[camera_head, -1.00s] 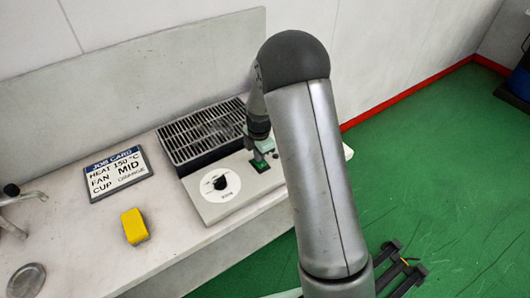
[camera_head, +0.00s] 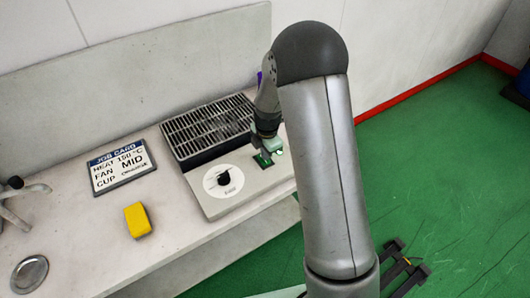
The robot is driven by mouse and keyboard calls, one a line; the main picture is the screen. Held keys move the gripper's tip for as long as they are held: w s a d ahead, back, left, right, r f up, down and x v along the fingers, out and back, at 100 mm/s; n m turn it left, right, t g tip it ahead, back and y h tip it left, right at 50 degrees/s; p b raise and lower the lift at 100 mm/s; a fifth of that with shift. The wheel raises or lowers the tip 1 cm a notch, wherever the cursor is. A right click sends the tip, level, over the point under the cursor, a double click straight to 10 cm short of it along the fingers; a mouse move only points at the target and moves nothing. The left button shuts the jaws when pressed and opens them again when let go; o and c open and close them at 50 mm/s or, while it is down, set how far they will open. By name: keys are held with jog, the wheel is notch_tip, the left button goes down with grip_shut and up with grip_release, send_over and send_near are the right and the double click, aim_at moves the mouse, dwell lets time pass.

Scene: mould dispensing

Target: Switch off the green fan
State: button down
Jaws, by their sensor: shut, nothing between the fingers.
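A grey bench unit (camera_head: 262,184) with a black slatted grille (camera_head: 190,134) on top sits near the bench's right end. I take it for the fan, though its body is grey. Its sloped front has a black knob (camera_head: 224,178) on a white dial and a small green switch (camera_head: 263,160) to the right. My gripper (camera_head: 269,153) is shut and empty, pointing down at the green switch. It partly hides the switch. I cannot tell whether the fingertips touch it or which way the switch is set.
A job card (camera_head: 122,165) reads heat 150 °C, fan MID, cup orange. A yellow block (camera_head: 138,220) lies in front of it. A round metal dish (camera_head: 30,274) and a metal fitting (camera_head: 18,200) are at the left. A wall panel (camera_head: 120,92) stands behind; green floor (camera_head: 440,150) is right.

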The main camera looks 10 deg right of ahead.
aim_at(268, 163)
notch_tip(268, 163, up, 14)
jog(key=s, duration=0.1)
jog(key=shift+s+d, duration=0.3)
jog(key=shift+d, duration=0.05)
jog(key=shift+f, duration=0.15)
